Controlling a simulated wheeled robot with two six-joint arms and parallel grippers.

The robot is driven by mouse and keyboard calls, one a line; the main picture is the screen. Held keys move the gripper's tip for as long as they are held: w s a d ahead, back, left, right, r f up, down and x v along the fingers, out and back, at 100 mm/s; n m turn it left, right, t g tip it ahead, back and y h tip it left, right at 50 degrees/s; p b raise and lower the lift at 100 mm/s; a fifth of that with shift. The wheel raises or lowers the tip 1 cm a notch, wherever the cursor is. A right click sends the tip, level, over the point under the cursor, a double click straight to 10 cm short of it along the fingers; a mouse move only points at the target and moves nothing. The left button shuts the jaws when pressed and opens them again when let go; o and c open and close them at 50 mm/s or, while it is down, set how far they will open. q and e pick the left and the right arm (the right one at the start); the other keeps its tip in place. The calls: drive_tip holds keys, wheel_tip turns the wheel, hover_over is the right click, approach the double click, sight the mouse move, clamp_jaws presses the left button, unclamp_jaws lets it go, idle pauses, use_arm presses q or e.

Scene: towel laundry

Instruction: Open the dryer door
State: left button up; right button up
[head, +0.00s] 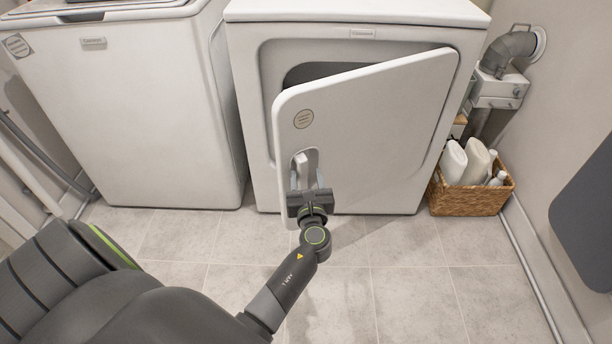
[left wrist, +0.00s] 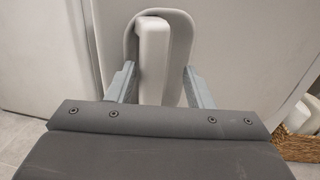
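The white dryer (head: 355,14) stands in the middle of the head view. Its door (head: 365,115) is partly open, hinged on the right, with its left edge swung out towards me and a dark gap above it. The pale upright handle (head: 301,163) sits in a grey recess near the door's left edge. My left gripper (head: 307,183) is at the handle, one finger on each side. In the left wrist view the handle (left wrist: 153,60) stands between the fingers (left wrist: 160,78), with a clear gap on its right and a smaller one on its left. My right gripper is not in view.
A white washer (head: 150,110) stands left of the dryer. A wicker basket (head: 468,200) with several white bottles stands on the floor right of the dryer, near the door's hinge side. The tiled floor (head: 410,290) in front is clear.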

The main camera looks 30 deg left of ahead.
use_arm(q)
drive_tip(key=v, duration=0.6)
drive_tip(key=shift+s, duration=0.2)
drive_tip(key=shift+d, duration=0.1)
